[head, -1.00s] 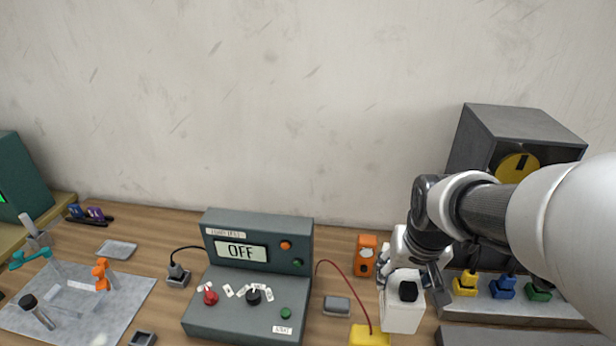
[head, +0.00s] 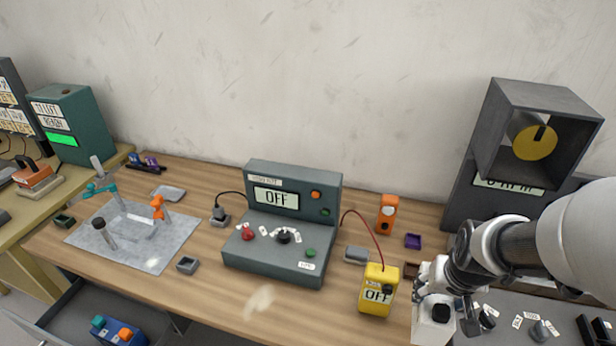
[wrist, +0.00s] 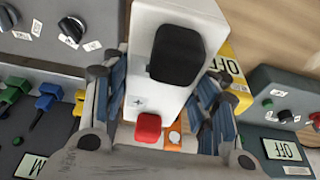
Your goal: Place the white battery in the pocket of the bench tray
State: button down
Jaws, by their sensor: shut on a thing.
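The white battery (wrist: 165,75) is a white box with a black cap and a red cap on its end. It fills the middle of the wrist view, between the two fingers of my gripper (wrist: 162,108), which is shut on it. In the head view the battery (head: 432,322) shows at the lower right, with my gripper (head: 438,285) at it, right of the yellow meter. Its lower end is cut off by the picture edge. I cannot tell which of the small grey trays, such as the one left of the console (head: 187,265), is the bench tray.
A grey console (head: 275,245) reading OFF stands mid-bench. The yellow meter (head: 376,290) with a red lead stands close left of the battery. An orange box (head: 388,212) and a purple tray (head: 413,241) lie behind. A grey mat (head: 150,255) with clamps lies left. Bare wood shows between.

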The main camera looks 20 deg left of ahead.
aim_at(133, 230)
jog(key=k+u, duration=0.15)
jog(key=k, duration=0.45)
jog(key=j+u, duration=0.15)
jog(key=u, duration=3.35)
jog(key=i+l, duration=0.2)
jog(key=i, duration=0.25)
jog(key=i+l, duration=0.15)
jog(key=i, duration=0.25)
jog(key=i+z, duration=0.2)
jog(key=i, duration=0.85)
jog(key=i+z, duration=0.45)
jog(key=i, duration=0.6)
jog(key=i+z, duration=0.4)
jog(key=i+j+z, duration=0.2)
jog(key=i+z, duration=0.15)
jog(key=i, duration=0.25)
